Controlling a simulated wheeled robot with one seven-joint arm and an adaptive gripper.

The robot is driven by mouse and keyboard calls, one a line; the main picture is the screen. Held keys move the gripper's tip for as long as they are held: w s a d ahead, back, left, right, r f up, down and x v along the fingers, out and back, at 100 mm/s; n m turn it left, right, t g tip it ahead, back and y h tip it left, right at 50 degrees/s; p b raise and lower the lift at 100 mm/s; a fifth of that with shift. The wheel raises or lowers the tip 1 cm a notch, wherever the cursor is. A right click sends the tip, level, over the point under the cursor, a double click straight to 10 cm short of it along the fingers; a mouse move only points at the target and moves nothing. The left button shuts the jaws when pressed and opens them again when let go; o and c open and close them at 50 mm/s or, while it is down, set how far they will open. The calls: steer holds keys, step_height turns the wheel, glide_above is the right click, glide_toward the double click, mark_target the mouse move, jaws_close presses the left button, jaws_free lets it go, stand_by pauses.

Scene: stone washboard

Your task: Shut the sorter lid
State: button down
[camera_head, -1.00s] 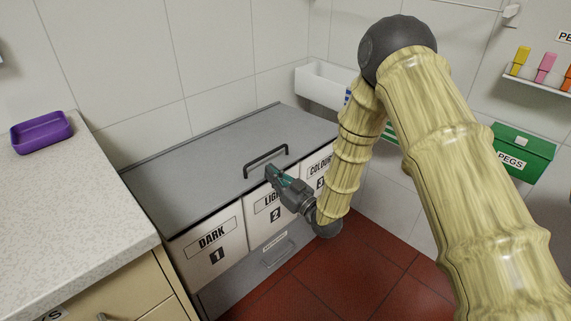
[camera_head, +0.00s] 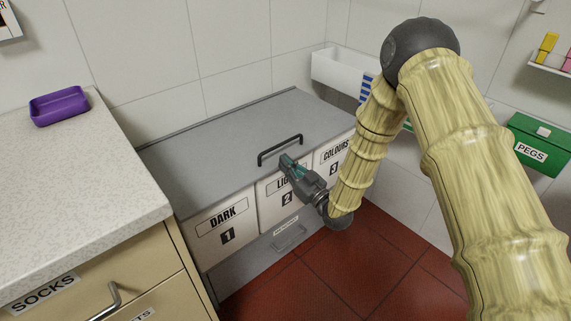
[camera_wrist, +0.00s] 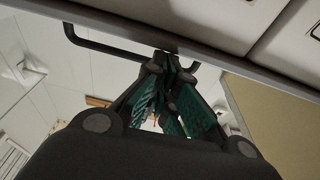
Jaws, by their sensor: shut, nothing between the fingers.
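The sorter's grey lid (camera_head: 225,139) lies over the top of the sorter, its front edge along the tops of the bins. I cannot tell whether a small gap remains under it. A dark bar handle (camera_head: 279,150) stands on the lid near its front edge; part of it shows in the wrist view (camera_wrist: 95,45). Below are white bins labelled DARK (camera_head: 222,232), LIGHTS, partly hidden by my gripper, and COLOURS (camera_head: 337,160). My gripper (camera_head: 284,159) is shut and empty, its fingertips by the lid's front edge, just in front of the handle. Contact is unclear.
A speckled counter (camera_head: 85,185) with a purple tray (camera_head: 59,106) stands at the left, above a SOCKS drawer (camera_head: 60,285). A white basin (camera_head: 343,72) is behind the sorter at the right. A green PEGS box (camera_head: 538,145) hangs on the right wall. Red floor (camera_head: 330,270) is clear in front.

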steer(key=s+d+f+m+g+h+p, duration=0.25)
steer(key=s+d+f+h, duration=0.25)
steer(key=s+d+f, duration=0.55)
steer(key=s+d+f+m+g+h+p, duration=0.1)
steer(key=s+d+f+m+g+h, duration=0.45)
steer(key=s+f, duration=0.75)
steer(key=s+d+f+g+h, duration=0.1)
steer(key=s+d+f, duration=0.15)
steer(key=s, duration=0.35)
steer(key=s+d+f+g+h, duration=0.1)
steer(key=s+d+g, duration=0.1)
steer(key=s+d, duration=0.35)
steer(key=s+d+r+m+g+h, duration=0.15)
steer(key=s+g, duration=0.25)
steer(key=s, duration=1)
step_height(320, 180, up, 16)
steer(key=p, duration=1.7)
steer(key=shift+w+d+r, duration=0.25)
steer(key=shift+d, duration=0.1)
